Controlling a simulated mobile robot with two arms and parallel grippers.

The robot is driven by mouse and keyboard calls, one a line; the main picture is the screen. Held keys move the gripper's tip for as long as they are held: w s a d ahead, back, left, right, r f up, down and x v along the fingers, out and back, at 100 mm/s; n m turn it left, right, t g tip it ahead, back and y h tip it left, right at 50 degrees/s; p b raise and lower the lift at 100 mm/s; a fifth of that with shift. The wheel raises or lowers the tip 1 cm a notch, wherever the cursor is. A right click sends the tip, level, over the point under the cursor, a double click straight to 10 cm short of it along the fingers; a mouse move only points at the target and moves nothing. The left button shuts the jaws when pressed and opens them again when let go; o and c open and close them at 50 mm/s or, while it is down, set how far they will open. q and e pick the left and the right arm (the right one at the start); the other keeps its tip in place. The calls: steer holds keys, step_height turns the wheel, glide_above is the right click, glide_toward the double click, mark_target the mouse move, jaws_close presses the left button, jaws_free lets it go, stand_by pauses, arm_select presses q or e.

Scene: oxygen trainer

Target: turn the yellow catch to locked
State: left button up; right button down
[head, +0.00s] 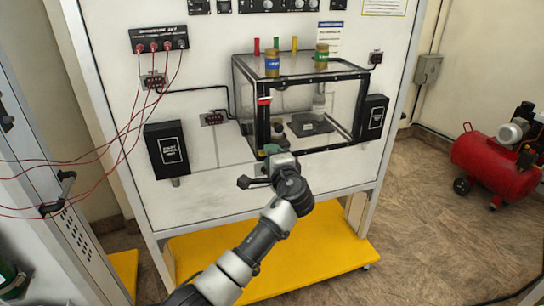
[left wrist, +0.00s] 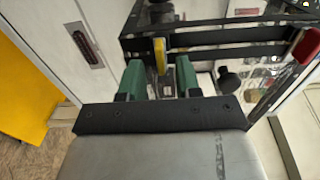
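The yellow catch (left wrist: 160,55) is a small upright tab on the dark frame of the clear box (head: 345,95). In the left wrist view it stands between the two green fingertips of my left gripper (left wrist: 158,74), near their ends. The fingers are apart, with a gap visible on each side of the catch. In the head view my left gripper (head: 271,151) is at the lower front corner of the box, and I cannot make out the catch there. My right gripper is not in view.
A red piece (left wrist: 305,46) sits on the box frame to the right. A black box (head: 167,150) is on the white panel at left, another (head: 373,117) at right. Red cables (head: 135,110) hang at left. A yellow base shelf (head: 310,250) lies below.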

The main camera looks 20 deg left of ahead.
arm_select(q)
steer(key=b+v, duration=0.3)
steer(key=v, duration=0.8)
steer(key=shift+w, duration=0.15)
